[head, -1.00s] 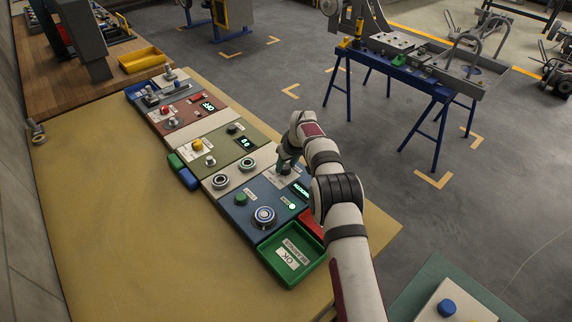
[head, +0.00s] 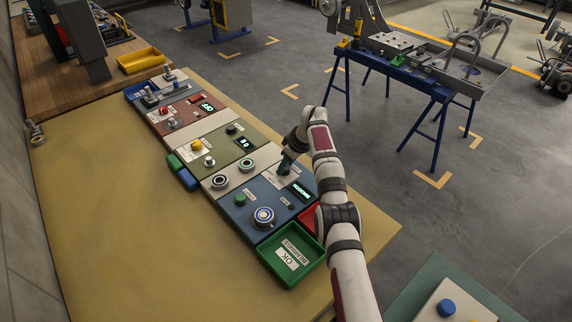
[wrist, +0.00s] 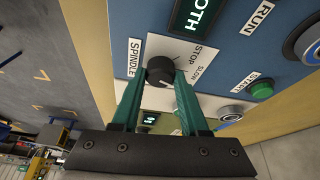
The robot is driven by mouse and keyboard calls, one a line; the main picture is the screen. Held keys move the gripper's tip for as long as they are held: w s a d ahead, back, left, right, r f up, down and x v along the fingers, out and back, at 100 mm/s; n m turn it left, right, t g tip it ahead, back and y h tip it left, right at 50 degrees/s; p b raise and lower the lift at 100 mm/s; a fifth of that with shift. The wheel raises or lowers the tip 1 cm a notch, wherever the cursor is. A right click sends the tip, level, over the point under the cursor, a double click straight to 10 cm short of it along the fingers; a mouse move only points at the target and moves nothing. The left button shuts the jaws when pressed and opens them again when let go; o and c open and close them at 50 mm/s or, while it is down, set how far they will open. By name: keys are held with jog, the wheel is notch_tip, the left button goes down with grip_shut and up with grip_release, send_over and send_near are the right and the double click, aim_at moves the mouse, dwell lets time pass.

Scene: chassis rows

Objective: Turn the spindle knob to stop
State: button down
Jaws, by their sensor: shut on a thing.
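The spindle knob (wrist: 160,72) is small, round and black, on a white plate (wrist: 210,58) marked SPINDLE, STOP and SLOW in the wrist view. My gripper (wrist: 160,74) is shut on it, with one teal finger at each side. A light mark shows on the knob's face, but I cannot tell exactly where it points. In the head view my gripper (head: 283,168) is over the upper part of the blue panel (head: 254,191) and hides the knob. A lit display beside it (head: 301,191) seems to read SMOOTH.
The blue panel also bears a green START button (head: 240,199) and a large ringed button (head: 263,216). A green OK tray (head: 318,262) and a red tray (head: 309,219) adjoin it. Other panels continue up-left.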

aim_at(288, 168)
jog(key=shift+s, duration=0.1)
jog(key=shift+c, duration=2.1)
grip_release()
jog(key=shift+r, duration=0.1)
jog(key=r, duration=0.4)
jog(key=shift+d+r, duration=0.2)
jog(key=shift+d, duration=0.05)
jog(key=s+d+r, duration=0.3)
jog(key=d+r, duration=0.3)
jog(key=d, duration=0.4)
jog(key=shift+s+d+r, duration=0.2)
jog(key=shift+s+d, duration=0.1)
jog(key=shift+f, duration=0.1)
